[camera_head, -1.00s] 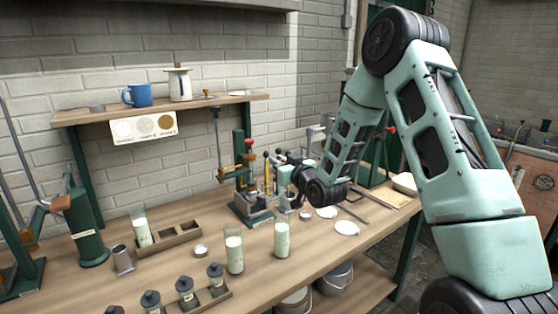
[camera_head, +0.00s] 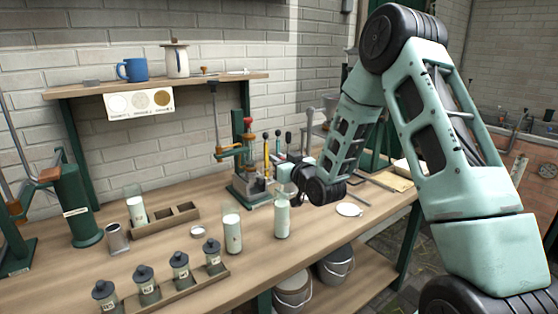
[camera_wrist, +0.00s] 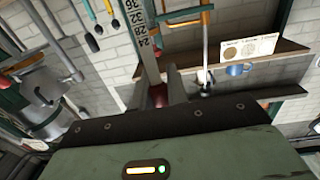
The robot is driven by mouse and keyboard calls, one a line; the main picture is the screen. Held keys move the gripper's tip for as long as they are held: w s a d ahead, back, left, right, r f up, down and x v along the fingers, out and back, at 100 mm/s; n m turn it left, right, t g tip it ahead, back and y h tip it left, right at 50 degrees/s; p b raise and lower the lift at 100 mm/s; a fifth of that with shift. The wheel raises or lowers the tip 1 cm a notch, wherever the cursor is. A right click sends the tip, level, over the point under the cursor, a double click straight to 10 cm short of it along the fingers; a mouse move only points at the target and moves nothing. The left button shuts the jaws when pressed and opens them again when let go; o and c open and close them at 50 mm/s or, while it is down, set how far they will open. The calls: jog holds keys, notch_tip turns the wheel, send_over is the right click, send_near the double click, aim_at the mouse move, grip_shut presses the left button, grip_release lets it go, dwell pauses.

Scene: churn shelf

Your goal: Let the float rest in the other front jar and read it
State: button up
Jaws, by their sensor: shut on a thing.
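My gripper (camera_head: 285,181) is shut on the float. In the wrist view the float (camera_wrist: 142,42) shows as a pale strip with dark scale numbers between the fingers, with a red part (camera_wrist: 158,95) near the fingertips. I cannot make out the float in the head view. Two tall glass jars with white liquid stand at the front of the bench: the left front jar (camera_head: 232,232) and the right front jar (camera_head: 282,218). My gripper is just above the right front jar's rim; whether the float's lower end is inside it is unclear.
A third filled jar (camera_head: 137,210) stands in a wooden rack (camera_head: 165,225). Several dark-lidded bottles (camera_head: 180,267) line the front edge. A metal cup (camera_head: 117,238) is at left. A green press stand (camera_head: 250,185) is close behind my gripper. A shelf (camera_head: 150,90) hangs above.

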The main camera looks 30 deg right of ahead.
jog(key=shift+f+b, duration=2.6)
jog(key=shift+f, duration=0.4)
jog(key=o, duration=0.8)
jog(key=shift+o, duration=0.2)
